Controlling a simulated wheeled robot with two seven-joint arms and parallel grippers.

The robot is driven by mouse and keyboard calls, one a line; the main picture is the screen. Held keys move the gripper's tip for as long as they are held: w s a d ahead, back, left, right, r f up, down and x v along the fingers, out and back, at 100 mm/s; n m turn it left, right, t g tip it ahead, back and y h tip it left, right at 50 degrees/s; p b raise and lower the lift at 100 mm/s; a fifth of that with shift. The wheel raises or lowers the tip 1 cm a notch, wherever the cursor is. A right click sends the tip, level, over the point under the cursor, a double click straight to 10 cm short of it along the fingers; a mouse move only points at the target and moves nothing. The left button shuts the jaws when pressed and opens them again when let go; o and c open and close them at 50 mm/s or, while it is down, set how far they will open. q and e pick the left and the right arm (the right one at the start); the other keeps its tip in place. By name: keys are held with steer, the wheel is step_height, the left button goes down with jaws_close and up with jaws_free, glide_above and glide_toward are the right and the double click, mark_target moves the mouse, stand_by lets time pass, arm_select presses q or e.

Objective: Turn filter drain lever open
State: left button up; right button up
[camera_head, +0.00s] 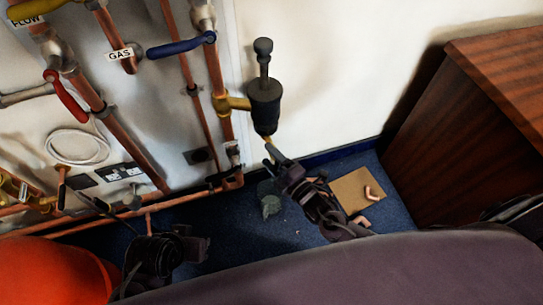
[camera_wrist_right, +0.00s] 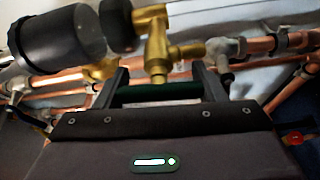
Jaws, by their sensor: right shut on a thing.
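The black filter (camera_head: 264,100) stands on a brass branch (camera_head: 236,102) off a copper pipe. In the right wrist view the filter (camera_wrist_right: 62,42) is at upper left, with a brass valve (camera_wrist_right: 157,50) beside it. A dark green bar, apparently the drain lever (camera_wrist_right: 160,93), lies level below the valve and spans the two fingers of my right gripper (camera_wrist_right: 166,88). The right gripper (camera_head: 272,148) is shut on this lever just under the filter in the head view. The lever is too small to make out there. My left gripper (camera_head: 185,245) is low at left; its fingers are unclear.
Copper pipes with a blue lever (camera_head: 180,47), a red lever (camera_head: 66,97) and a yellow lever (camera_head: 35,8) cover the wall at left. A wooden cabinet (camera_head: 475,120) stands at right. A cardboard piece (camera_head: 350,190) and a greenish object (camera_head: 269,203) lie on the blue floor.

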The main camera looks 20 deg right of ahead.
mark_target(278, 166)
stand_by(0.3)
steer(key=o, duration=1)
steer(key=p+v, duration=0.1)
steer(key=v, duration=0.5)
steer(key=shift+s+d, duration=0.2)
steer(key=shift+s, duration=0.1)
steer(key=shift+s+d, duration=0.2)
steer(key=shift+s, duration=0.25)
arm_select(q)
steer(key=shift+s+a+r+g+y, duration=0.1)
steer(key=shift+a+g+y, duration=0.1)
steer(key=shift+a, duration=0.25)
steer(key=shift+s+a+r+g+y, duration=0.1)
steer(key=shift+a+g, duration=0.1)
steer(key=shift+a, duration=0.2)
